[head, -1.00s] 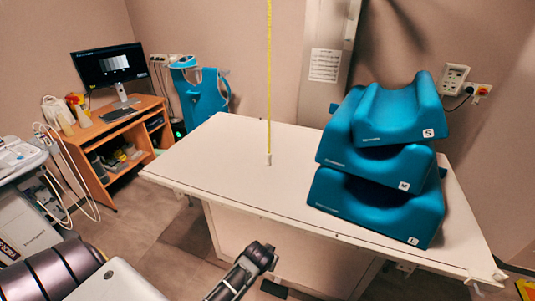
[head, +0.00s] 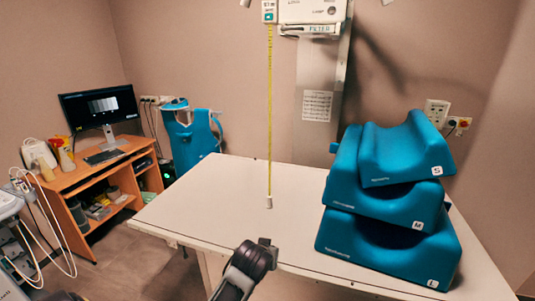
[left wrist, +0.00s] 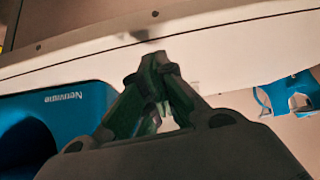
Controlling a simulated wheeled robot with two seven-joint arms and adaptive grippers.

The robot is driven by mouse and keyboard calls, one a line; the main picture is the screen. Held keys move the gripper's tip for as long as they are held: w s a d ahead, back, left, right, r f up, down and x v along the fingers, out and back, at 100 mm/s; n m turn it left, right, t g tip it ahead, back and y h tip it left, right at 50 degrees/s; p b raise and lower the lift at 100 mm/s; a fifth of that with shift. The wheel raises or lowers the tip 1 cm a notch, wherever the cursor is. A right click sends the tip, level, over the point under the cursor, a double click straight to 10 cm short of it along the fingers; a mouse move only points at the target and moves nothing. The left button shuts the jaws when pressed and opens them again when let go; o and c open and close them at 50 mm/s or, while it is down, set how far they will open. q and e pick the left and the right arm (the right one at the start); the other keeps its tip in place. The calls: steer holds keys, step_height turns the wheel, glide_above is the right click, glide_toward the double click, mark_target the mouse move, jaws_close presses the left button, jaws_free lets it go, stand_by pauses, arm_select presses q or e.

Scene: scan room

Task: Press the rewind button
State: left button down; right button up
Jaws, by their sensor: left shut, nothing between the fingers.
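A yellow tape hangs straight down from a small grey-and-teal tape unit (head: 269,12) at the top of the head view. The teal patch on its front may be the rewind button, but it is too small to be sure. The tape's grey end (head: 269,201) hangs over the white table. My left gripper (head: 268,243) is low in the head view, over the table's front edge, far below and apart from the tape unit. In the left wrist view its fingers (left wrist: 157,62) meet at the tips and hold nothing. My right gripper is not in view.
Blue cushions (head: 385,235) are stacked on the right of the white table (head: 200,205). The left half of the tabletop is clear. A white overhead unit (head: 312,10) is beside the tape unit. A wooden desk (head: 95,185) with a monitor stands at the left.

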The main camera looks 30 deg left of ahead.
arm_select(q)
steer(key=w+a+r+n+t+y, duration=0.25)
steer(key=w+r+n, duration=0.2)
steer(key=r, duration=0.65)
steer(key=w+a+r+n+t+y, duration=0.25)
steer(key=w+r, duration=0.35)
steer(key=r, duration=0.4)
steer(key=w+a+r+n+t+y, duration=0.1)
steer(key=w+a+r+n+t, duration=0.25)
steer(key=r, duration=0.75)
steer(key=s+a+r+n+y, duration=0.1)
steer(key=r+n+y, duration=0.4)
steer(key=r, duration=1.2)
steer(key=s+a+r+n+y, duration=0.2)
steer(key=r+n+y, duration=0.3)
steer(key=r, duration=1.3)
steer(key=s+n, duration=0.1)
steer(key=n, duration=0.3)
steer(key=shift+a+r+n, duration=0.15)
steer(key=shift+r+n, duration=0.15)
steer(key=shift+n, duration=0.05)
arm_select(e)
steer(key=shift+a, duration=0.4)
arm_select(q)
steer(key=shift+g, duration=0.25)
